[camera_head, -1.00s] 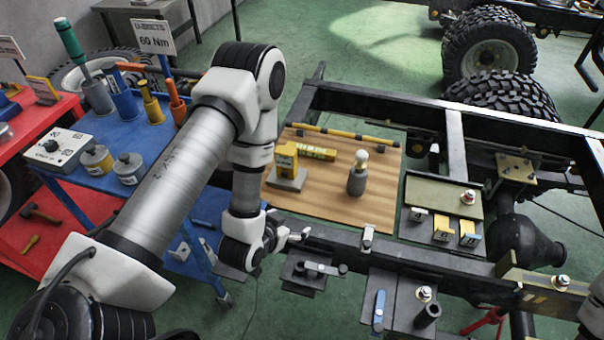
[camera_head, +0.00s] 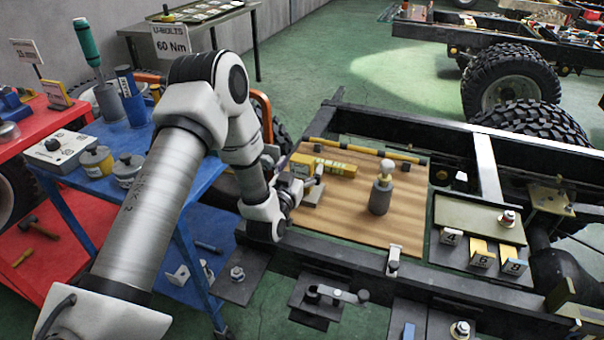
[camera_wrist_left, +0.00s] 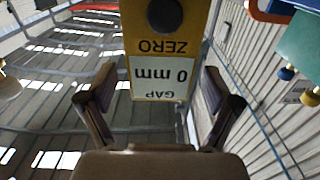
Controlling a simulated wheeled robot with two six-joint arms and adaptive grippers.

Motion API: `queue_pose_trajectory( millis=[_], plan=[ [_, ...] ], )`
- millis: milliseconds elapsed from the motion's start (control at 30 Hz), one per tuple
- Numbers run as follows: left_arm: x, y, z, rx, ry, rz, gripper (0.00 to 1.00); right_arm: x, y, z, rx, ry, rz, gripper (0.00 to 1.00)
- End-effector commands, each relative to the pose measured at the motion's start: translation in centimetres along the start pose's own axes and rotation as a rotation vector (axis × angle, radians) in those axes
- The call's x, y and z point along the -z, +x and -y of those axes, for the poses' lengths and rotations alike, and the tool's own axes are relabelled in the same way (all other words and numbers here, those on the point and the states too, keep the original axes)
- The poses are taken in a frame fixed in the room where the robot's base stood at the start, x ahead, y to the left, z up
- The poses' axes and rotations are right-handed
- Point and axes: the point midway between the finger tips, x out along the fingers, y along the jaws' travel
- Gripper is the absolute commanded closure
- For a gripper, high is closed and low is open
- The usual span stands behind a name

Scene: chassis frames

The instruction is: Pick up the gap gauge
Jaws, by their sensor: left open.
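The gap gauge (camera_head: 303,164) is a yellow upright block on a grey base on the wooden board (camera_head: 345,215), partly hidden behind my left gripper (camera_head: 297,183). In the left wrist view, the gauge (camera_wrist_left: 160,75) shows upside down, with a black knob, ZERO and a white 0 mm GAP label. My left gripper (camera_wrist_left: 158,92) is open there, one finger on each side of the gauge, with visible gaps between fingers and gauge. My right gripper is not in view.
A yellow box (camera_head: 336,169) lies just behind the gauge. A grey bottle-like tool (camera_head: 381,190) with a pale knob stands to the right on the board. A yellow bar (camera_head: 350,148) runs along the back. Dark chassis rails surround the board. A blue cart (camera_head: 150,185) stands left.

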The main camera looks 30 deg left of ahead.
Motion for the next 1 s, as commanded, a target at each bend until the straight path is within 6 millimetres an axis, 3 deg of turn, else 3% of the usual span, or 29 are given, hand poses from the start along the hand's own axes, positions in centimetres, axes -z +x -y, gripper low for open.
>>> queue_pose_trajectory(
  millis=[167, 300, 367, 767, 1000],
  plan=[
    [-0.1, 0.0, 0.0, 0.000, 0.000, 0.002, 0.14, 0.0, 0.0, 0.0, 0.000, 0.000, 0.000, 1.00],
    [-0.1, 0.0, 0.0, 0.000, 0.000, 0.002, 0.64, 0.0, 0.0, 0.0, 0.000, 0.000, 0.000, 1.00],
    [-0.1, 0.0, 0.0, 0.000, 0.000, 0.002, 0.81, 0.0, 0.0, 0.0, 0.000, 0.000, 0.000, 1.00],
    [0.5, 0.0, 0.0, 0.000, -0.001, 0.001, 0.81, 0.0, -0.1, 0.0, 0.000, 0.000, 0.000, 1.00],
    [4.8, 0.0, 0.0, 0.000, -0.003, -0.003, 0.81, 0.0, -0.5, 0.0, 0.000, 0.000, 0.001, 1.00]
  ],
)
